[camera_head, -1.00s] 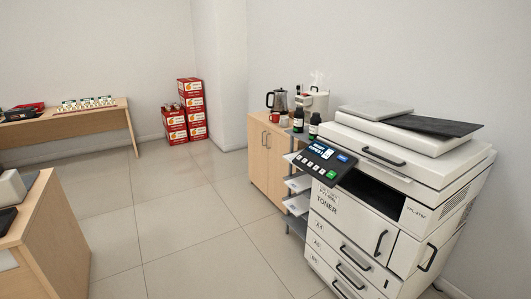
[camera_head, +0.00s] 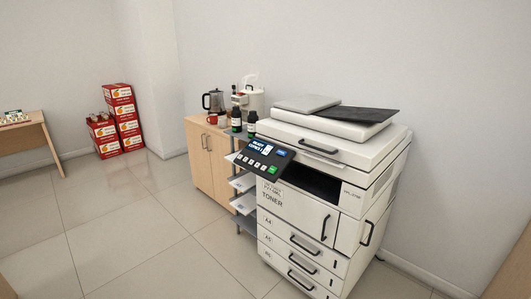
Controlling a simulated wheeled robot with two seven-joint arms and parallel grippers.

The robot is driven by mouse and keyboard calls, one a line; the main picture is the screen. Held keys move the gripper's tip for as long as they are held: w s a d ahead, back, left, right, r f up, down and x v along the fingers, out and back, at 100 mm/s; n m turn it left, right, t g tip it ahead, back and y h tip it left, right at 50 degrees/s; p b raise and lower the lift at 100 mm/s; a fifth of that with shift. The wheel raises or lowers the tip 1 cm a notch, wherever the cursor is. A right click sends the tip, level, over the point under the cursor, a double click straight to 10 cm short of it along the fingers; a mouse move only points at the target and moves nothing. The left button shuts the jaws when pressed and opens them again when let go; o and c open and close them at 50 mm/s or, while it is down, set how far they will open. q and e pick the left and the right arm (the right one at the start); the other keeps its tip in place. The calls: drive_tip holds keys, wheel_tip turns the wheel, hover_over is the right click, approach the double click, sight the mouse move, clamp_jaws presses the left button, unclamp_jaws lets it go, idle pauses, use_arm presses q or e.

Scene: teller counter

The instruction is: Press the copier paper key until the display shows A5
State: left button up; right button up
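The copier (camera_head: 325,190) stands against the wall, right of the middle in the head view. Its dark control panel (camera_head: 264,159) juts out at the front left, tilted, with a row of small keys (camera_head: 258,167) and a lit display (camera_head: 262,147). The display text is small; it seems to read "READY" with a line about copies below, and I cannot make out a paper size. The drawers below (camera_head: 290,252) carry labels such as A4 and A5. Neither of my grippers shows in this view.
A wooden cabinet (camera_head: 205,165) with a kettle (camera_head: 213,101) and dark bottles (camera_head: 251,123) stands left of the copier, with a paper shelf (camera_head: 243,183) between. Red boxes (camera_head: 118,120) are stacked in the far corner. The tiled floor (camera_head: 130,235) ahead is clear.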

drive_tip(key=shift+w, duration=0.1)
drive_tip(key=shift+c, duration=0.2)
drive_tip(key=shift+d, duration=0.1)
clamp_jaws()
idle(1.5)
